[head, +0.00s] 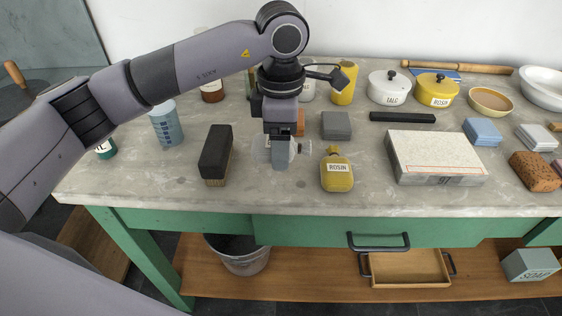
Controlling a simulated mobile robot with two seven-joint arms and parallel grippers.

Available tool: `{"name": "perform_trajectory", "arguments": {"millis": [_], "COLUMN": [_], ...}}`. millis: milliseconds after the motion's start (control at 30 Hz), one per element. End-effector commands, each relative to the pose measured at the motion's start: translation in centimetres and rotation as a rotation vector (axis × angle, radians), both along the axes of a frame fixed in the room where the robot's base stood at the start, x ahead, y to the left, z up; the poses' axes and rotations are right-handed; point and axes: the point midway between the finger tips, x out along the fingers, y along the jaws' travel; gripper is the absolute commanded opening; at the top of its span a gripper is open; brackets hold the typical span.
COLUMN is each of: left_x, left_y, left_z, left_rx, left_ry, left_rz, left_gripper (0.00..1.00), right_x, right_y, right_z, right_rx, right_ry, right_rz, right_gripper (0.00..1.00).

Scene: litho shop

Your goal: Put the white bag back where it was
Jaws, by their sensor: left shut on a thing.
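My left gripper (281,163) points down over the front middle of the stone tabletop (290,196). It is shut on the white bag (261,151), which shows as a pale, rounded edge to the left of the fingers, with a pale part on their right. Most of the bag is hidden behind the gripper, and I cannot tell whether it touches the tabletop. My right gripper is not in view.
A yellow rosin bag (337,172) stands close on the right, and a black-topped brush (215,153) on the left. A grey block (336,126) lies behind. A litho stone (436,157) lies further right. Bare tabletop shows in front of the gripper.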

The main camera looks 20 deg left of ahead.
Motion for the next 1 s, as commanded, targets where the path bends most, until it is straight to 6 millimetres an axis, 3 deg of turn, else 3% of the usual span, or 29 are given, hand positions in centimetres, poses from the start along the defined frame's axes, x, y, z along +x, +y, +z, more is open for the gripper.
{"name": "perform_trajectory", "arguments": {"millis": [267, 500, 867, 900, 967, 1000], "left_x": [0.0, 0.0, 0.0, 0.0, 0.0, 0.0], "left_y": [0.0, 0.0, 0.0, 0.0, 0.0, 0.0], "left_z": [-2.3, -5.5, -6.1, -6.0, -5.9, -5.9], "left_rx": [0.002, 0.001, 0.000, 0.000, 0.000, 0.000], "left_ry": [0.002, 0.001, -0.001, -0.001, -0.001, -0.001], "left_rz": [0.000, 0.001, 0.001, 0.001, 0.001, 0.001], "left_gripper": [0.44, 0.44, 0.44, 0.75, 0.94, 0.94], "right_x": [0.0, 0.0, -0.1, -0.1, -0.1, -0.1], "right_y": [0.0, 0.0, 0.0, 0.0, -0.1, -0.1], "right_z": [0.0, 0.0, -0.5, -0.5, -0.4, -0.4], "right_rx": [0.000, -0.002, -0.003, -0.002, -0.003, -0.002], "right_ry": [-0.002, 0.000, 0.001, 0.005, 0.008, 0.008], "right_rz": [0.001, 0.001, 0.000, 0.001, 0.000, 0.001], "right_gripper": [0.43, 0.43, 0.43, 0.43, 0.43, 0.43]}}
